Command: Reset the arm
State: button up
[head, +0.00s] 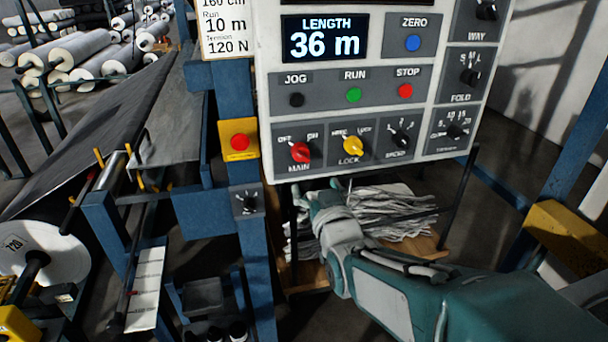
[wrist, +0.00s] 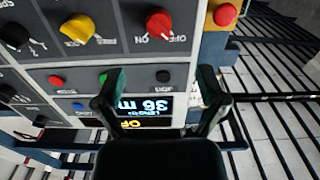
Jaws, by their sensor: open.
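My arm reaches in from the lower right of the head view. My gripper (head: 322,196) is just below the lower edge of the control panel (head: 270,100), and its fingers are hard to make out there. In the wrist view the open gripper (wrist: 160,84) has its two dark fingers spread in front of the panel, which appears upside down. Nothing is between the fingers. They overlap the area around the display (wrist: 147,106); contact cannot be told. The display reads LENGTH 36 m in the head view (head: 325,38).
The panel carries a red MAIN knob (head: 300,152), a yellow LOCK knob (head: 353,146), and JOG, RUN and STOP buttons. A red button on a yellow box (head: 239,141) is on the blue post at left. A pallet of grey material (head: 400,212) lies below.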

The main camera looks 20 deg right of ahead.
jog(key=s+f+g, duration=0.3)
jog(key=s+g, duration=0.3)
jog(key=s, duration=0.4)
jog(key=s+f+g, duration=0.3)
jog(key=s+g, duration=0.3)
jog(key=s, duration=0.4)
jog(key=shift+s+a, duration=0.2)
jog(key=shift+s, duration=0.05)
